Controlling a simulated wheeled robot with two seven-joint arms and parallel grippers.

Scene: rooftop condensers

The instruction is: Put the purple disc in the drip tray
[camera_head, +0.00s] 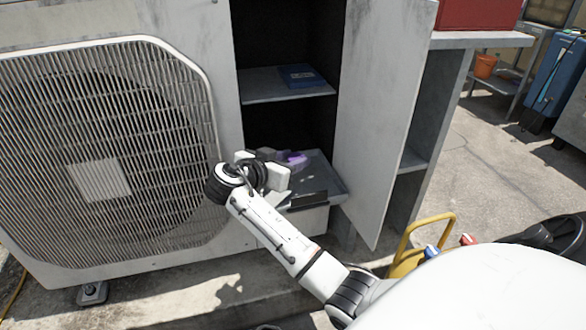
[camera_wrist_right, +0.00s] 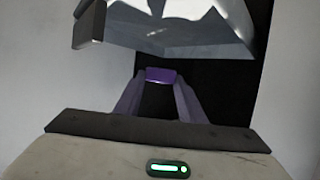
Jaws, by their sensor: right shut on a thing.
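The purple disc (camera_head: 295,160) shows just beyond my right gripper (camera_head: 286,160) in the head view, at the open compartment of the condenser unit. In the right wrist view the purple disc (camera_wrist_right: 161,76) sits between the fingertips of my right gripper (camera_wrist_right: 158,84), which is shut on it. The grey drip tray (camera_head: 325,180) is low in the compartment, below and around the gripper in the head view; my wrist hides part of it. A grey metal edge (camera_wrist_right: 160,47) is ahead of the fingertips in the wrist view. My left gripper is not in view.
A shelf (camera_head: 285,90) above the tray holds a blue box (camera_head: 301,76). The open door panel (camera_head: 380,110) stands right of the compartment, and the fan grille (camera_head: 110,150) is to the left. A yellow handle (camera_head: 425,222) stands at the lower right.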

